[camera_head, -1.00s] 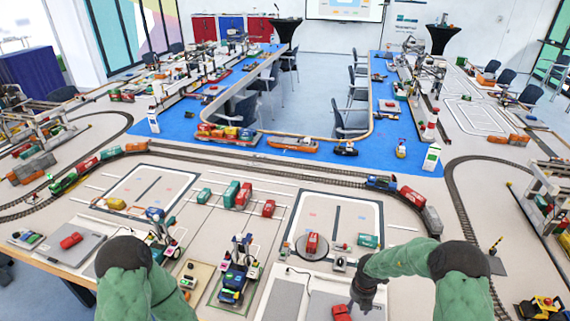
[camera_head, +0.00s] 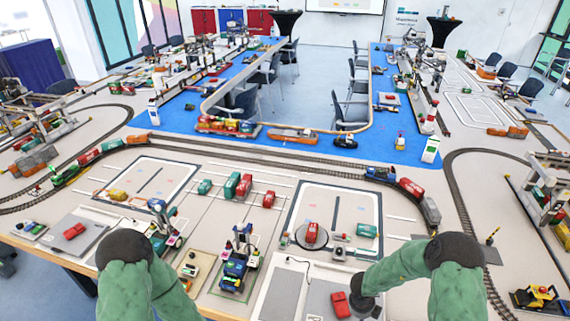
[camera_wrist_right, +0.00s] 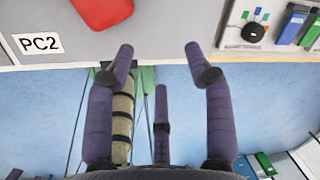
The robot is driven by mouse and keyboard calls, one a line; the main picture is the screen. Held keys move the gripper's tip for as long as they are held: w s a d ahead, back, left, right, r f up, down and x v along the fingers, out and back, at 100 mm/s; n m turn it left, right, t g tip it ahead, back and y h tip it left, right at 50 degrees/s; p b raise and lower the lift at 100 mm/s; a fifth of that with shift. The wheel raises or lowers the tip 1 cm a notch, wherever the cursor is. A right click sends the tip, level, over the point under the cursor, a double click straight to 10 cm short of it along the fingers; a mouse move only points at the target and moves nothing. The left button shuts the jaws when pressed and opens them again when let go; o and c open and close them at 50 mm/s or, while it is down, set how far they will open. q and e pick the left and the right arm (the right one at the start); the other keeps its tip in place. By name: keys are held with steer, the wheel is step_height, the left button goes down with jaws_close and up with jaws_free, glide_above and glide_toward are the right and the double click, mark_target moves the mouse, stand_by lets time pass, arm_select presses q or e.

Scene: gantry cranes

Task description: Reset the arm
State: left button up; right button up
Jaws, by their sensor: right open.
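My right gripper (camera_head: 368,303) is at the front edge of the table, just right of a red block (camera_head: 340,304) on a grey pad (camera_head: 322,297). In the right wrist view the purple fingers of my right gripper (camera_wrist_right: 159,52) are spread wide with nothing between them. A red object (camera_wrist_right: 103,10), apparently that block, lies beyond the fingertips at the top, apart from them. My left arm (camera_head: 125,265) comes in at the lower left; its gripper is out of view.
A blue vehicle (camera_head: 235,272) and a turntable with a red block (camera_head: 312,234) stand near the front. A yellow machine (camera_head: 540,298) is at the lower right. Blue floor shows below the edge in the wrist view.

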steer(key=s+a+n+y, duration=0.3)
steer(key=s+a+n, duration=0.6)
steer(key=n, duration=0.6)
steer(key=s+a+n+y, duration=0.3)
steer(key=s+a+n, duration=0.4)
steer(key=s+n, duration=0.5)
step_height(320, 180, down, 17)
steer(key=w+n+b, duration=0.2)
steer(key=b, duration=1.4)
steer(key=shift+a, duration=0.15)
steer(key=o, duration=0.9)
steer(key=shift+f+b, duration=0.15)
steer(key=shift+b, duration=0.15)
steer(key=shift+o, duration=0.3)
steer(key=shift+w, duration=0.1)
